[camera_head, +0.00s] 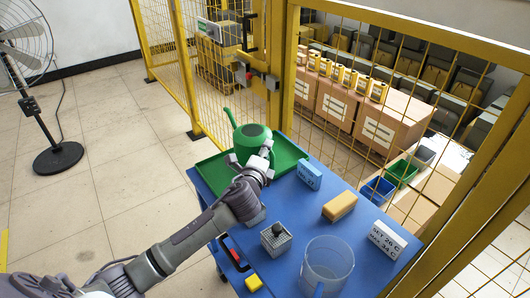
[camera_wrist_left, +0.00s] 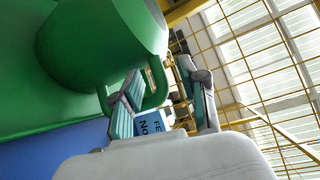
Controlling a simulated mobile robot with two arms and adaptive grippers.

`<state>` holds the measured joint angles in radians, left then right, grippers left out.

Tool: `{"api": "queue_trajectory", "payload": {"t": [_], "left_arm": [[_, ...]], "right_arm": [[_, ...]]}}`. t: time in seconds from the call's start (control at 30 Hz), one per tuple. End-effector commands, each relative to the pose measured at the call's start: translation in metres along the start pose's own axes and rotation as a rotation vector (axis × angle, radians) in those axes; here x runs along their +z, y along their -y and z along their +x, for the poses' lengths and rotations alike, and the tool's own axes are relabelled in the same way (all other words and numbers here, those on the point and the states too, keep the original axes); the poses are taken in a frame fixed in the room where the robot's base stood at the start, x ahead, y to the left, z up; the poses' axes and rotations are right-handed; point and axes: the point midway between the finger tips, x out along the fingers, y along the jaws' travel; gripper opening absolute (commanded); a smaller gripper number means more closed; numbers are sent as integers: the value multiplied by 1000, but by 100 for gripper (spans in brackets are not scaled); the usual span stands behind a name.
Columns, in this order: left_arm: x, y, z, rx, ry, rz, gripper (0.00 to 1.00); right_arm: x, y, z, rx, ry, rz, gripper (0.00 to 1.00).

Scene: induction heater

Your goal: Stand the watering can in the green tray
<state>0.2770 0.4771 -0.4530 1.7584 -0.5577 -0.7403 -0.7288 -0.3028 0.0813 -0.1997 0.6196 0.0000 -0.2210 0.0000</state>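The green watering can (camera_head: 252,137) looks upright in the green tray (camera_head: 286,152) at the far end of the blue cart; its base is partly hidden by my arm, and I cannot tell whether it touches the tray floor. My left gripper (camera_head: 264,156) is at the can's near side. In the left wrist view the can's body (camera_wrist_left: 100,42) and handle (camera_wrist_left: 158,88) are close. The fingers of the left gripper (camera_wrist_left: 168,98) are spread, one on each side of the handle, with a visible gap. My right gripper is not in view.
On the blue cart top (camera_head: 300,225) are a blue box (camera_head: 309,174), a yellow-brown block (camera_head: 339,206), a white lettered block (camera_head: 387,239), a grey gridded block (camera_head: 276,238) and a clear jug (camera_head: 327,265). A yellow mesh fence (camera_head: 400,75) stands behind the cart.

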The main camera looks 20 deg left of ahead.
Motion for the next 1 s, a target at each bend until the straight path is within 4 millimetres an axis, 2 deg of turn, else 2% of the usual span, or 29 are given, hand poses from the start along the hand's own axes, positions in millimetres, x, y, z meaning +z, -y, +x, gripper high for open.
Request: {"api": "queue_trajectory", "payload": {"t": [0.17, 0.27, 0.7, 0.83, 1.0], "left_arm": [[0, 0, -1, -1, 0, 0, 43], [0, 0, -9, -1, 0, 0, 43], [0, 0, -96, 0, -2, -1, 43], [0, 0, -112, -1, 0, 1, 43], [0, 1, -120, -1, 1, 0, 43]], "right_arm": [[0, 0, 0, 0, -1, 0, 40], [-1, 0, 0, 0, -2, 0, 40], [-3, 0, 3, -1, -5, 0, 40], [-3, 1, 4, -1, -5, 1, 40], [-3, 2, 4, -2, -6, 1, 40]]}}
